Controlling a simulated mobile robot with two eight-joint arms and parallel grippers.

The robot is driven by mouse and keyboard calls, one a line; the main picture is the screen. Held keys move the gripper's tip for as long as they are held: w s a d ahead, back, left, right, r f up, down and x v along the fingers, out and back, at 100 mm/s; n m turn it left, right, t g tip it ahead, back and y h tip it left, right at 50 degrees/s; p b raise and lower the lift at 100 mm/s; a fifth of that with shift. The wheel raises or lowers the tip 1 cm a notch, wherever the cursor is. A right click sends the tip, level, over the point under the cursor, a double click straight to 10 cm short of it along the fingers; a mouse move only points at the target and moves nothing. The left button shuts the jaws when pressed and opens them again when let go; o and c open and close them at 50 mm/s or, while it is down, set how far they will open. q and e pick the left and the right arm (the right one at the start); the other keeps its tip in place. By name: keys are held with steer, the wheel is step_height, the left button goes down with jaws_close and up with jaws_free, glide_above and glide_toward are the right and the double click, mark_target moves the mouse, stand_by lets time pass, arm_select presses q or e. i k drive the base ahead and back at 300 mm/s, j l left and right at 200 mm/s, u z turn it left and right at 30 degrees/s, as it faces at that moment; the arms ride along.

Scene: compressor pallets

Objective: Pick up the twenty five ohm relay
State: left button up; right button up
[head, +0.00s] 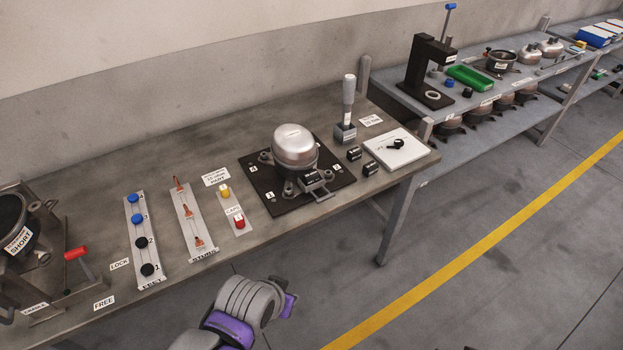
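Two small black relay-like parts with pale markings lie side by side on the grey bench, right of the black mat: one farther back (354,153) and one nearer (371,163). Their markings are too small to read, so I cannot tell which is the twenty five ohm relay. A similar dark part (316,178) sits at the front of the silver compressor (294,146) on the mat. A grey and purple arm link of mine shows at the bottom, in front of the bench. Neither gripper's fingers can be seen.
A tester with an upright handle (348,105) stands behind the relays. A white board (396,151) with a small black part is to their right. Stud and cap strips, caps and a cradle with a red handle (76,253) occupy the left. The floor in front is clear.

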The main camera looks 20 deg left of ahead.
mark_target(313, 177)
steer(key=i+u, duration=0.25)
steer(key=u, duration=0.15)
steer(key=i+l+u, duration=0.15)
steer(key=u, duration=0.2)
steer(key=i+l+u, duration=0.2)
steer(key=u, duration=0.2)
